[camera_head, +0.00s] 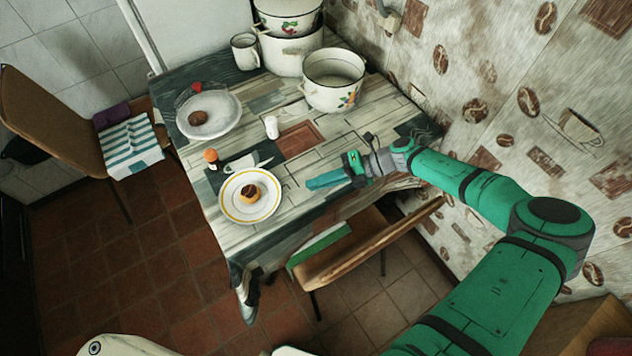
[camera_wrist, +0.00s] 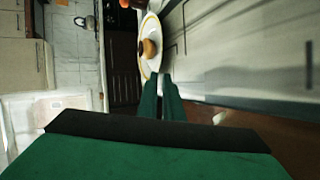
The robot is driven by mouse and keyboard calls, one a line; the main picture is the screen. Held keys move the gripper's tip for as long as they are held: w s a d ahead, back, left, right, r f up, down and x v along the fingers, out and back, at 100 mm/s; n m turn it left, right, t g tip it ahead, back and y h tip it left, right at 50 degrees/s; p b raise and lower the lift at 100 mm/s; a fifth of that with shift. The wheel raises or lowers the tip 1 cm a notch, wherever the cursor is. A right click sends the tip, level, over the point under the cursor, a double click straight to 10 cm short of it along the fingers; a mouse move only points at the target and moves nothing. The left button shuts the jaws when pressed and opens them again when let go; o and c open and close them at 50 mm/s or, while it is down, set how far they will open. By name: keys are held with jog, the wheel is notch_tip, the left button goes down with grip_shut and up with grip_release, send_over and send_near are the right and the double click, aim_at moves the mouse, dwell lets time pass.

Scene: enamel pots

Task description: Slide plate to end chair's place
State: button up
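A white plate with a yellow rim (camera_head: 233,208) holds a brown-topped pudding (camera_head: 249,193) near the table's front edge. A second white plate (camera_head: 226,112), with a brown piece of food on it, lies farther back at the table's left end. My gripper (camera_head: 309,184) is to the right of the yellow-rimmed plate, apart from it, low over the table. Its green fingers are together with nothing between them. In the wrist view the fingertips (camera_wrist: 159,76) point toward the yellow-rimmed plate (camera_wrist: 156,27). A chair (camera_head: 45,120) with a striped towel stands at the table's left end.
Between the plates are a dark napkin with cutlery (camera_head: 247,161), an orange-topped egg (camera_head: 211,156) and a white shaker (camera_head: 271,127). Enamel pots (camera_head: 333,80) and a mug (camera_head: 245,51) stand at the back. Another chair (camera_head: 345,250) stands at the front side.

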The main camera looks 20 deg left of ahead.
aim_at(280, 196)
jog(key=x, duration=1.1)
jog(key=shift+s+d, duration=0.1)
grip_shut()
